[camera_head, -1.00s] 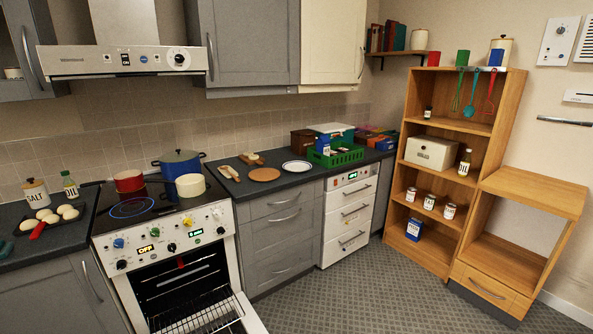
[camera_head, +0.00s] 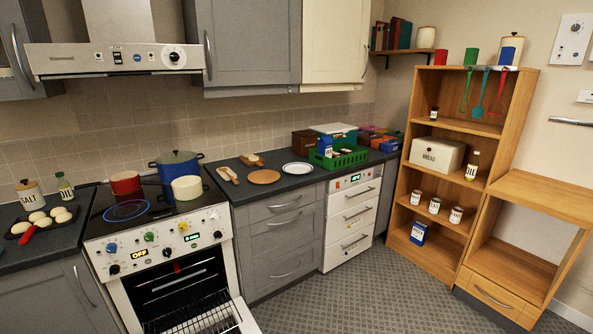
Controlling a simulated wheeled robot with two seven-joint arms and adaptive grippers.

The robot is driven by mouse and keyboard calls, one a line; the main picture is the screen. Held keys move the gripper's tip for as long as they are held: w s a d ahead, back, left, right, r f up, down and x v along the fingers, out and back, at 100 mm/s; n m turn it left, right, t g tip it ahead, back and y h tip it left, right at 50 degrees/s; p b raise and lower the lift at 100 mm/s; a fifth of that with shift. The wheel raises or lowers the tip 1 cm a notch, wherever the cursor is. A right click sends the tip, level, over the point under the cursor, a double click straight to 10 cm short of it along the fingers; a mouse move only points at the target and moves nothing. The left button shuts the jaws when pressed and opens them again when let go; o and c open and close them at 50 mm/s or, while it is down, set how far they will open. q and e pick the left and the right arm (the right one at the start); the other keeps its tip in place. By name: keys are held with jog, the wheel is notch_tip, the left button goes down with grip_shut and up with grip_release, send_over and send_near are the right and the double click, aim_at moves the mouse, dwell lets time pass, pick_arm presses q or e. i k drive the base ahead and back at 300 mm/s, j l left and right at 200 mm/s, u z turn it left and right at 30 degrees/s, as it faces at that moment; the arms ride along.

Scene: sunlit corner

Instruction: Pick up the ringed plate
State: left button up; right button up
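The ringed plate (camera_head: 298,169) is a white plate with a dark ring near its rim. It lies flat on the dark countertop (camera_head: 278,184), between a round wooden board and a green crate. Nothing covers it. Neither of my grippers shows in the head view.
The round wooden board (camera_head: 263,177) lies left of the plate, and the green crate (camera_head: 348,159) with items stands to its right. Pots stand on the hob (camera_head: 150,205). The oven door (camera_head: 210,318) hangs open below. The patterned floor (camera_head: 345,300) before the drawers is clear.

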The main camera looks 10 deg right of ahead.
aim_at(295, 168)
jog(key=i+l+u, duration=0.1)
jog(key=i+l, duration=0.2)
jog(key=i+l+u, duration=0.1)
jog(key=i+l, duration=0.15)
jog(key=l, duration=0.15)
jog(key=i+l, duration=0.25)
jog(key=i+l+u, duration=0.15)
jog(key=l, duration=0.3)
jog(key=i+l+u, duration=0.1)
jog(key=i+l, duration=0.25)
jog(key=i+l+u, duration=0.1)
jog(key=i+l, duration=0.15)
jog(key=l, duration=0.25)
jog(key=i+l, duration=0.2)
jog(key=l, duration=0.25)
jog(key=j+u, duration=0.05)
